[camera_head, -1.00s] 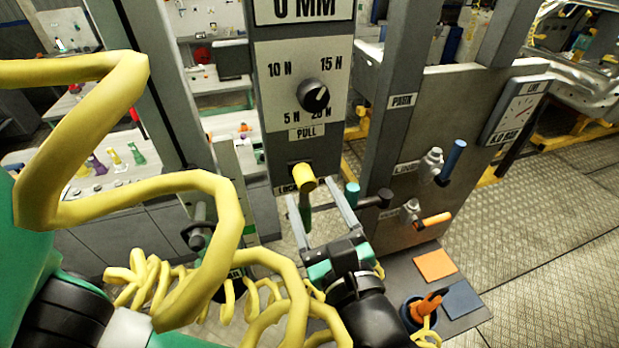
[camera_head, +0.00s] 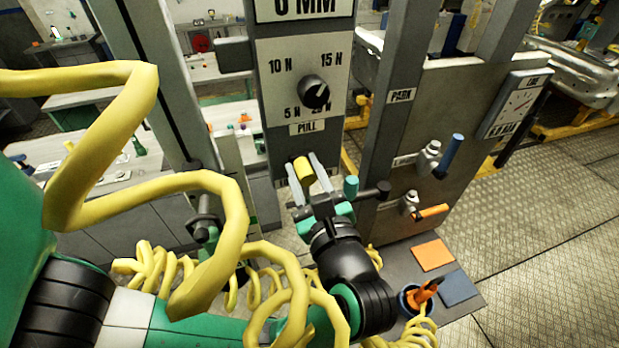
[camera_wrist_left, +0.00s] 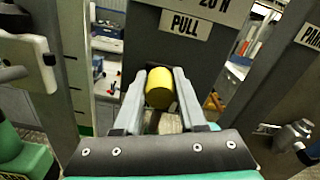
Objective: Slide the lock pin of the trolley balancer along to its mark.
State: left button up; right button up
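The lock pin's yellow knob (camera_head: 304,170) sticks out of the lower part of the grey balancer column (camera_head: 281,140), below the PULL label. My left gripper (camera_head: 303,172) has one finger on each side of the knob, with no clear gap to either finger. The left wrist view also shows the yellow knob (camera_wrist_left: 160,88) between the two finger ends (camera_wrist_left: 160,90), and the fingers appear shut on it. The LOCK label beneath is mostly covered by the gripper. I cannot make out the pin's mark. My right gripper is not in view.
A black dial (camera_head: 314,92) sits above the knob. A teal peg (camera_head: 351,187) and a black-knobbed lever (camera_head: 376,190) are close to the gripper's right. A panel with blue (camera_head: 450,155) and orange (camera_head: 433,211) handles stands further right. Yellow coiled hose (camera_head: 150,268) hangs around my arm.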

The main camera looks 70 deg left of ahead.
pick_arm(q)
grip_shut()
jog(key=shift+w+f+b, duration=0.15)
jog(key=shift+w+b, duration=0.35)
jog(key=w+b, duration=0.1)
jog(key=w, duration=0.1)
jog(key=shift+w+b, duration=0.35)
jog(key=o, duration=0.9)
grip_release()
jog(key=shift+w+d, duration=0.1)
jog(key=shift+w, duration=0.05)
jog(key=b, duration=0.2)
send_near(320, 153)
jog(key=shift+d, duration=0.4)
